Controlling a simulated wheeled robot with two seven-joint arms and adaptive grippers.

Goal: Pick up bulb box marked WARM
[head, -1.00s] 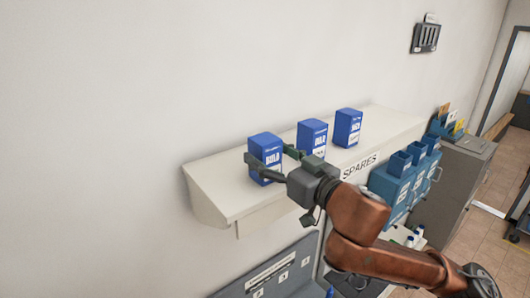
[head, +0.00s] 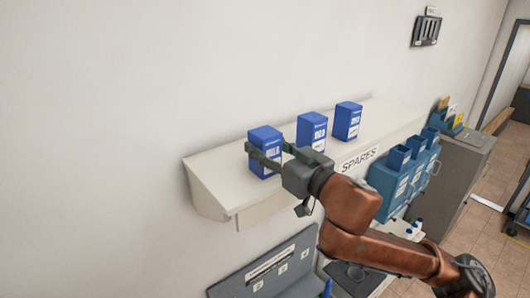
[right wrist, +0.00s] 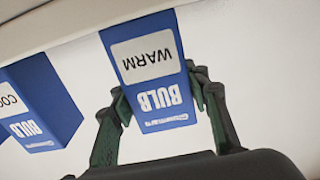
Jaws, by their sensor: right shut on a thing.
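The bulb box marked WARM (right wrist: 148,68) is blue with a white label, upside down in the right wrist view. In the head view it is the leftmost box (head: 265,139) on the shelf. My right gripper (right wrist: 163,104) is shut on it, one finger on each side of the box. The gripper also shows in the head view (head: 276,155), partly covering the box. Whether the box still touches the shelf is hard to tell. A second blue box (right wrist: 38,105), its label starting "COO", stands beside it. My left gripper is not in view.
A white shelf (head: 212,192) marked SPARES holds the boxes against the wall. The middle box (head: 312,130) and right box (head: 347,121) stand farther along it. Blue bins (head: 388,180) and a grey cabinet (head: 457,180) are at the right.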

